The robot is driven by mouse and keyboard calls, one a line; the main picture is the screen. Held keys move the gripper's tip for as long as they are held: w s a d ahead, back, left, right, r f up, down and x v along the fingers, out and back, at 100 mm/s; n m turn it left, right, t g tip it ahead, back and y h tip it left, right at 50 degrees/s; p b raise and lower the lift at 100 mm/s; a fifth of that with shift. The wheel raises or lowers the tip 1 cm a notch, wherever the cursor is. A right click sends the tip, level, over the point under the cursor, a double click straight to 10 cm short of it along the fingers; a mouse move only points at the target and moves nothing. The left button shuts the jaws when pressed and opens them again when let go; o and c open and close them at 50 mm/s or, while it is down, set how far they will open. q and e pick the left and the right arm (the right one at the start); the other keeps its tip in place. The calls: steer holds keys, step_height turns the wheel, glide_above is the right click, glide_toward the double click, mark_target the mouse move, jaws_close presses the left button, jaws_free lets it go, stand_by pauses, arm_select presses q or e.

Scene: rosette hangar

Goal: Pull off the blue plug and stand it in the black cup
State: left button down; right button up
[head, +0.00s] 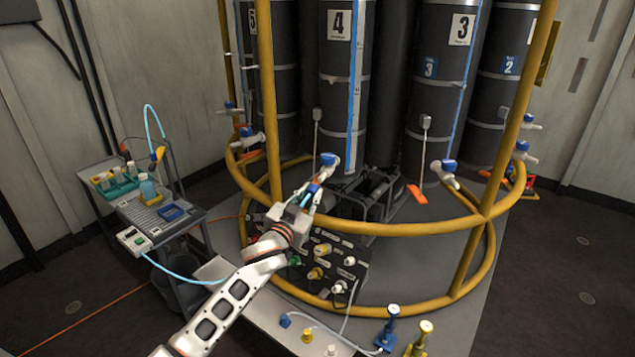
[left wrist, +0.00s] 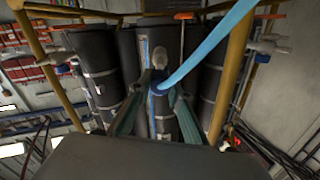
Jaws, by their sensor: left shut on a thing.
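My left gripper (head: 314,191) reaches up to a white valve with a blue handle (head: 329,160) on the yellow ring frame. It is shut on a small blue piece, which looks like the blue plug (head: 313,187), just below the valve's outlet. I cannot tell whether the plug is still on the outlet. In the left wrist view the two teal fingers (left wrist: 158,100) close around a small part, with a light blue band (left wrist: 205,45) curving up to the right. I cannot make out the black cup. My right gripper is not in view.
Tall dark cylinders (head: 340,70) stand inside the yellow frame (head: 390,229). A grey cart (head: 150,213) with bottles stands left. Blue (head: 387,325) and yellow (head: 419,340) fittings stand at the front.

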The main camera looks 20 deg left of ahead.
arm_select(q)
steer(key=shift+s+p, duration=0.45)
steer(key=shift+s, duration=0.45)
steer(key=shift+s, duration=0.1)
